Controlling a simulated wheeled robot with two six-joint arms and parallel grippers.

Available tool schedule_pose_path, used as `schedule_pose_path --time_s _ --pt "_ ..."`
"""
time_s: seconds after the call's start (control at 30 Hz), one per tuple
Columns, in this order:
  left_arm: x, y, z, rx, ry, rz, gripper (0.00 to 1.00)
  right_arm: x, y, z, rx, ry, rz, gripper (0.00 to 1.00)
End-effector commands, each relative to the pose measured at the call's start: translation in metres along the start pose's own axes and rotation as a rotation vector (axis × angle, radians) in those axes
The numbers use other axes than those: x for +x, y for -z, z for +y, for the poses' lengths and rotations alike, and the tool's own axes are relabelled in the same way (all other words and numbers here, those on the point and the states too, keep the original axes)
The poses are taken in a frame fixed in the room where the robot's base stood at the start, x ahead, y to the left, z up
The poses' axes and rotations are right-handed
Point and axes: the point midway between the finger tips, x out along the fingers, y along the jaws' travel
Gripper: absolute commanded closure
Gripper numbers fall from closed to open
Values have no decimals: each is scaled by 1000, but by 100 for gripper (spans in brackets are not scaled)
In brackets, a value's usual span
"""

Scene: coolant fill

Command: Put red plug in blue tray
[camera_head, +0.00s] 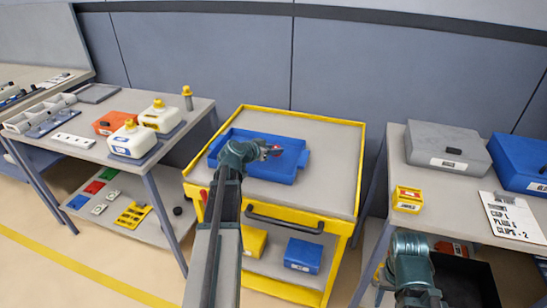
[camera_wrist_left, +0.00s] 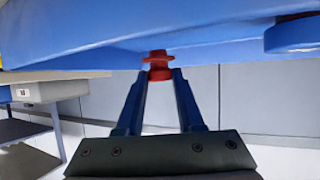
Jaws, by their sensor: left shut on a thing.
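My left gripper (camera_head: 272,151) is over the blue tray (camera_head: 301,170), which lies on the yellow-edged cart. It is shut on the red plug (camera_wrist_left: 159,70), whose flanged red body shows between the two fingertips (camera_wrist_left: 160,76) in the left wrist view. In the head view the plug (camera_head: 276,148) is only a small red spot at the fingertips. The blue tray (camera_wrist_left: 110,35) also fills the top of the left wrist view. I cannot tell whether the plug touches it. My right gripper (camera_head: 417,298) is at the bottom right edge, partly cut off.
The cart top (camera_head: 320,120) is clear around the tray. The left table (camera_head: 95,150) holds white jugs with yellow caps and an orange canister (camera_head: 114,123).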

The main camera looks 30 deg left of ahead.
Motion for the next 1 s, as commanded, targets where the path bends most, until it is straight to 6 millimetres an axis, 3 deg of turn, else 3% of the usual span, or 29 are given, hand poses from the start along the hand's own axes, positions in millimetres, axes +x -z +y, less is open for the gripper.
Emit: schedule_pose_path --time_s 0.03,0.1,0.53,0.57,0.7,1.0 --pt "6 -14 0 0 0 0 100 15 1 -1 0 0 0 50" --pt "9 -19 0 0 0 0 100 21 1 -2 0 0 0 50" --pt "10 -22 0 0 1 0 100 24 1 -2 0 0 0 50" --pt "10 -22 0 0 1 0 62 24 1 -2 0 0 0 50" --pt "10 -20 0 0 1 0 36 23 1 -2 0 0 0 50" --pt "10 -20 0 0 1 0 34 22 1 -2 0 0 0 50"
